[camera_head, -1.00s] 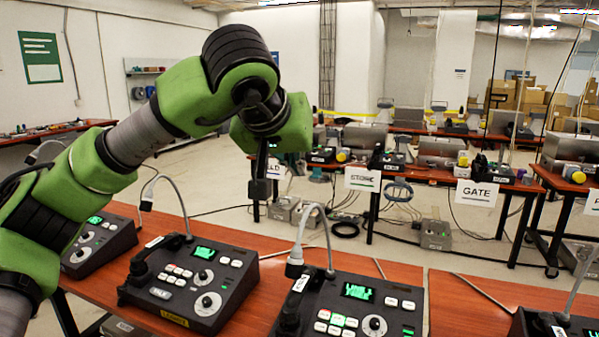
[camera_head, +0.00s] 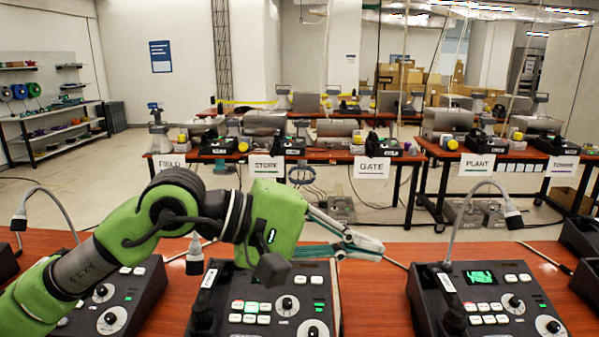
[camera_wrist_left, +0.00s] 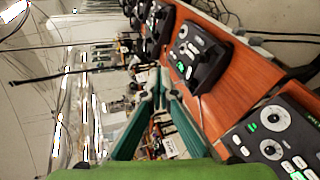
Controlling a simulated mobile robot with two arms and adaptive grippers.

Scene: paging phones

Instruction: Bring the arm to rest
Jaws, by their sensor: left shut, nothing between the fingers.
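My left arm is green with dark joints and comes in from the left in the head view. Its gripper (camera_head: 366,248) points right, above the wooden desk and beyond the middle paging phone (camera_head: 265,303). The fingers are shut with nothing between them. In the left wrist view the two teal fingers (camera_wrist_left: 161,88) meet at their tips, apart from the phones around them. The arm covers part of the phone at the left (camera_head: 118,300). My right gripper is out of view.
Another paging phone (camera_head: 487,300) with a lit green screen and gooseneck microphone stands to the right. The bare desk (camera_head: 370,300) shows between the phones. Farther off, tables carry the signs FIELD, STORE, GATE (camera_head: 371,167) and PLANT (camera_head: 477,165). Shelves (camera_head: 55,125) stand at the left wall.

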